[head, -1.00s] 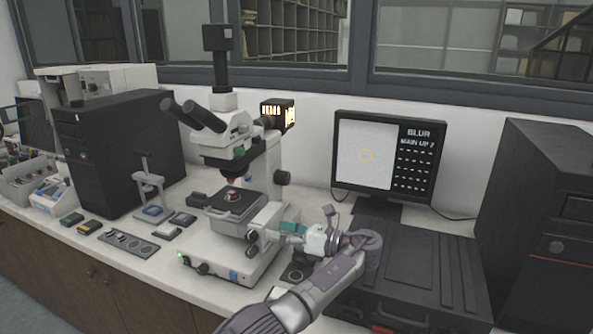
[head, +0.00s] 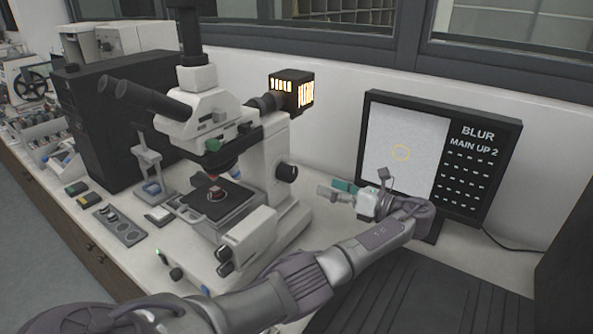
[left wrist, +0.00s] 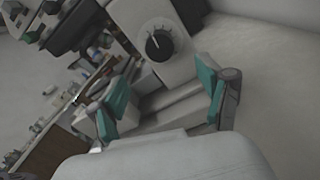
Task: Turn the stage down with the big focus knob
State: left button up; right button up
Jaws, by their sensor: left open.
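The microscope (head: 270,170) stands on the bench in the head view. Its stage (head: 215,205) carries a small specimen with red on it.
The monitor (head: 435,165), close behind my left gripper, reads "BLUR" and "MAIN UP 2". A black case (head: 430,300) lies at lower right. A black computer tower (head: 110,130) stands left of the microscope.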

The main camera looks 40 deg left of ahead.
aim_at(294, 174)
pick_arm(q)
jog(key=a, duration=0.3)
jog(key=s+a, duration=0.1)
jog(key=a, duration=0.3)
jog(key=a+p, duration=0.1)
jog(key=a, duration=0.3)
jog(key=shift+s, duration=0.3)
jog(key=shift+a, duration=0.5)
pick_arm(e)
jog(key=shift+w+a+r, duration=0.1)
jog(key=shift+w+r, duration=0.4)
jog(key=shift+r, duration=0.1)
pick_arm(q)
jog(key=shift+c, duration=1.2)
jog(key=c, duration=0.9)
pick_arm(e)
jog(key=shift+s, duration=0.15)
